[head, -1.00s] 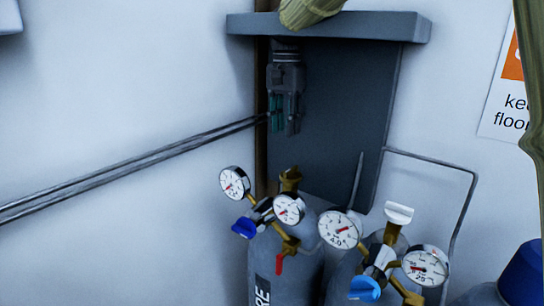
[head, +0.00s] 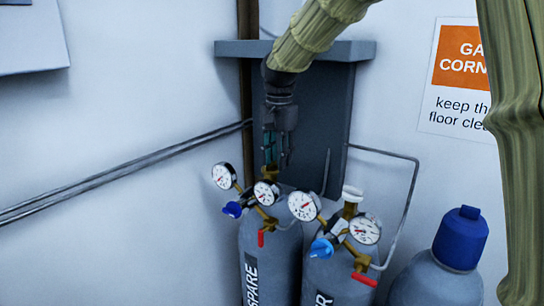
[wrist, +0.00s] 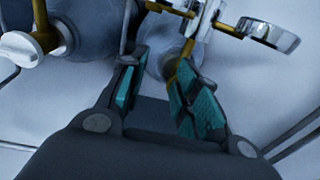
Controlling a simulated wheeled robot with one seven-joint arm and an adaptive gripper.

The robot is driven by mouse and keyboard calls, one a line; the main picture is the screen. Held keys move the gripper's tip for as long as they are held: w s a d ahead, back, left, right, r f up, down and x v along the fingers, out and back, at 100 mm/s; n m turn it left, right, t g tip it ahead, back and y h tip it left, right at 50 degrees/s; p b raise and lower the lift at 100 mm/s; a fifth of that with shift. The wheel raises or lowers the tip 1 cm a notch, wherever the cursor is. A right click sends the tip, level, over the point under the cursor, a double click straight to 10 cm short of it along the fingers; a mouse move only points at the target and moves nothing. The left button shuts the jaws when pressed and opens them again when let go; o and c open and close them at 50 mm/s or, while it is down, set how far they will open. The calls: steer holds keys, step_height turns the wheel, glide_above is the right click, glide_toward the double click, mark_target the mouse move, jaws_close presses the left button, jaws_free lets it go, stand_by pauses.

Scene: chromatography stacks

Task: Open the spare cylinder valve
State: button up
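The spare cylinder (head: 285,240), grey and lettered SPARE, stands at the left of a pair in the head view. Its brass valve top (head: 270,173) sits above its gauges. My gripper (head: 278,158) points down, its fingertips just above or beside this valve; contact cannot be told. In the wrist view my gripper (wrist: 160,78) is open, its teal-padded fingers apart. A brass part (wrist: 184,68) and the grey cylinder shoulder (wrist: 158,62) show between and beyond the fingers. The right finger hides part of the brass.
The neighbouring cylinder (head: 340,278) with a white handwheel (head: 352,193) stands close on the right. Gauges (head: 225,176), blue knobs and red levers crowd the front. A dark shelf (head: 345,50) and panel are behind. A blue-capped vessel (head: 461,238) stands at right.

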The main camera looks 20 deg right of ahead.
mark_target(270, 167)
steer(key=shift+g, duration=0.3)
steer(key=w+f, duration=0.1)
steer(key=w, duration=0.1)
steer(key=w+f, duration=0.2)
steer(key=w, duration=0.1)
steer(key=w+f, duration=0.1)
steer(key=w, duration=0.1)
steer(key=shift+w+a+f, duration=0.15)
steer(key=shift+a+f, duration=0.05)
steer(key=shift+f, duration=0.05)
jaws_close()
steer(key=c, duration=0.6)
jaws_free()
steer(key=shift+w+a+f, duration=0.1)
steer(key=shift+w+a, duration=0.05)
steer(key=shift+w, duration=0.05)
steer(key=shift+c, duration=0.2)
steer(key=shift+s+d+r, duration=0.3)
steer(key=shift+s+d, duration=0.15)
steer(key=shift+d, duration=0.05)
jaws_close()
steer(key=shift+a, duration=0.2)
